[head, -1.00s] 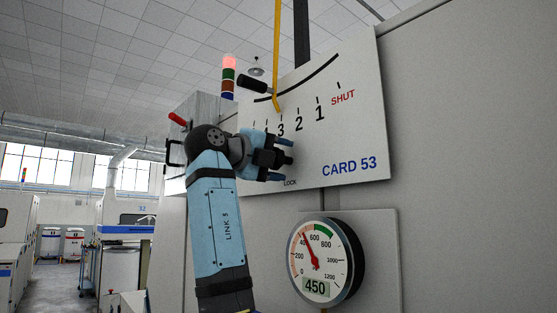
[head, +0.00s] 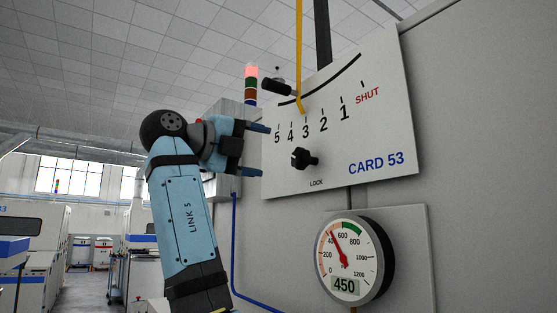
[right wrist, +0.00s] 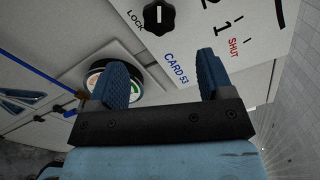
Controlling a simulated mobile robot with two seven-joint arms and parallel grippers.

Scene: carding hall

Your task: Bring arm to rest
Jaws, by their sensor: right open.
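My right gripper (head: 262,150) is open and empty. It stands off to the left of the CARD 53 panel (head: 385,130), its fingers pointing toward the panel's left edge. The black lock knob (head: 304,158) sits uncovered on the panel above the word LOCK, apart from the fingers. Above it, the yellow pointer (head: 299,60) ends just above the figure 3 of the scale. A black handle (head: 278,86) sticks out at the upper left. In the right wrist view the two blue fingers (right wrist: 160,72) are spread, with the knob (right wrist: 158,17) beyond them. My left gripper is not in view.
A round gauge (head: 345,260) below the panel reads 450. A signal tower (head: 251,83) with its red top lit stands behind my arm, over a grey box (head: 222,180). A blue conduit (head: 234,240) runs down the wall. The aisle (head: 92,285) lies at left.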

